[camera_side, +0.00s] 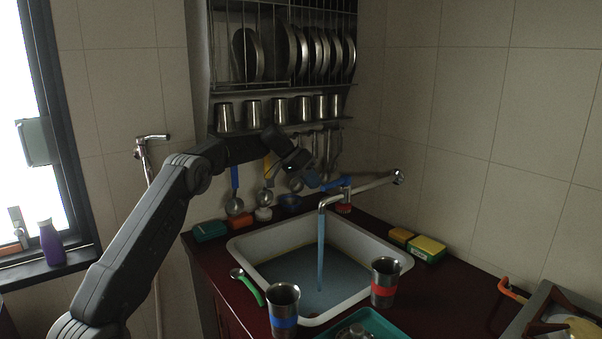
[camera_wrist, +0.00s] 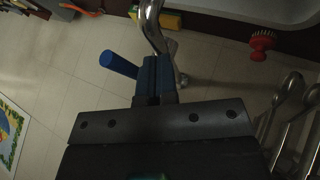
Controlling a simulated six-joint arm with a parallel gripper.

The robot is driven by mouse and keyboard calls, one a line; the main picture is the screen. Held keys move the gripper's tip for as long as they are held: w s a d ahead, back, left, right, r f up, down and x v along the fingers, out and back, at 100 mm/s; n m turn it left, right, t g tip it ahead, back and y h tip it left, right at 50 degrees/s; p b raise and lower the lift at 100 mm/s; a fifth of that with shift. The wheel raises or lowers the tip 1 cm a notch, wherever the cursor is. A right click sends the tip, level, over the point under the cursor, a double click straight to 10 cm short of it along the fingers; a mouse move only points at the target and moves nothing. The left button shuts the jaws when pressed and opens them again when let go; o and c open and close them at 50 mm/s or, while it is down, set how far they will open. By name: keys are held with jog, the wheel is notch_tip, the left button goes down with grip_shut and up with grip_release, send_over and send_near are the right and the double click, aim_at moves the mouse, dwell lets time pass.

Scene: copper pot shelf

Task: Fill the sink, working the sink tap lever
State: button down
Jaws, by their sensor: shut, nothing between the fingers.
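The sink (camera_side: 243,247) is a white basin in the dark red counter, with bluish water in it. A chrome tap (camera_side: 360,189) comes from the right wall, and a blue stream of water (camera_side: 321,250) falls from its spout into the basin. The blue tap lever (camera_side: 337,183) is on top of the tap; the wrist view shows it as a blue rod (camera_wrist: 118,64). My gripper (camera_side: 313,180) is above the back of the sink, close to the lever. In the wrist view its fingers (camera_wrist: 156,72) are shut and empty beside the lever; I cannot tell whether they touch.
Steel cups with a blue band (camera_side: 284,306) and a red band (camera_side: 385,284) stand at the sink's front. A green-handled spoon (camera_side: 249,286) lies at its left, sponges (camera_side: 427,248) at its right. Ladles (camera_side: 235,205) hang behind under the plate rack (camera_side: 300,83).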

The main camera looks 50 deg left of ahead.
jog(key=shift+w+d+r, duration=0.1)
jog(key=shift+d+r, duration=0.05)
jog(key=shift+d, duration=0.45)
jog(key=shift+w+d+r, duration=0.1)
jog(key=shift+d, duration=0.45)
jog(key=shift+s+d+n+y, duration=0.1)
jog(key=shift+d+n+y, duration=0.25)
jog(key=shift+n, duration=0.15)
jog(key=shift+d+n+t+y, duration=0.65)
jog(key=shift+d+n, duration=0.45)
jog(key=shift+n, duration=0.1)
jog(key=w+d+n+y, duration=0.5)
jog(key=w+d+n, duration=0.1)
jog(key=d+n, duration=0.1)
jog(key=shift+d+n+y, duration=0.3)
jog(key=shift+n+y, duration=0.1)
jog(key=shift+n, duration=0.4)
jog(key=shift+w+d, duration=0.1)
jog(key=shift+w, duration=0.05)
